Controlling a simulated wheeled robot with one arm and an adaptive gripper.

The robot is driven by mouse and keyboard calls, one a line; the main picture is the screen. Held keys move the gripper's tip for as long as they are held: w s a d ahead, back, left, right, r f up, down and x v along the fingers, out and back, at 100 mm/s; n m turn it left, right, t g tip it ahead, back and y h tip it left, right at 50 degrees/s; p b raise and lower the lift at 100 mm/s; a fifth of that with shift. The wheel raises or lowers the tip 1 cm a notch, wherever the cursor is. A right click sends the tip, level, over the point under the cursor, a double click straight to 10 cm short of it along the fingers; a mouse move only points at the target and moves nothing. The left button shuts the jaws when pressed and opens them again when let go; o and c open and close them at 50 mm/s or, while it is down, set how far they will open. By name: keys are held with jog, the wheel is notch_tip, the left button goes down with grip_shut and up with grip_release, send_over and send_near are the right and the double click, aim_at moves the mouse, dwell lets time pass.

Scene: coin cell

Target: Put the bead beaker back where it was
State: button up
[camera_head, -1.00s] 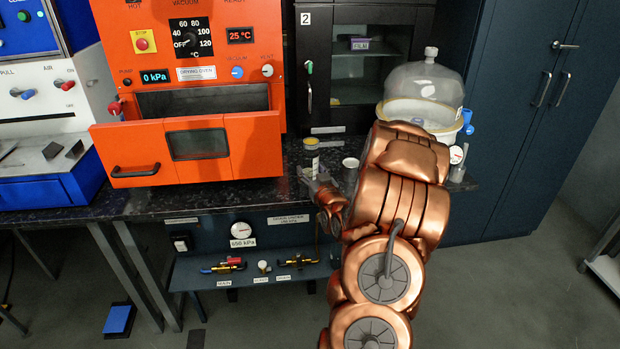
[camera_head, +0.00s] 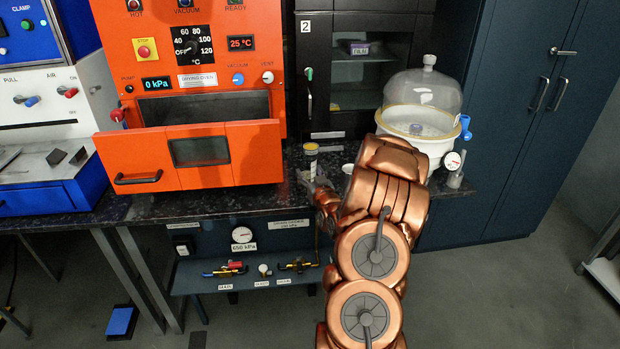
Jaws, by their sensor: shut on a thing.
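My gripper (camera_head: 312,183) is at the front edge of the dark bench, right of the orange oven's open door. It is small in view and partly hidden by my copper wrist. It is shut on a small pale, clear vessel (camera_head: 313,169), which looks like the bead beaker. The fingers hide part of it, and its contents are too small to make out. I cannot tell whether it touches the bench top.
The orange drying oven (camera_head: 190,90) stands left with its door (camera_head: 150,160) lowered. A yellow-topped jar (camera_head: 310,148) is behind my gripper, and a white cup (camera_head: 348,168) is to its right. A domed glass desiccator (camera_head: 425,95) and a small glass vessel (camera_head: 456,179) stand further right.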

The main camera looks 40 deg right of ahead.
jog(key=shift+f, duration=0.85)
jog(key=shift+f, duration=0.2)
jog(key=o, duration=1.3)
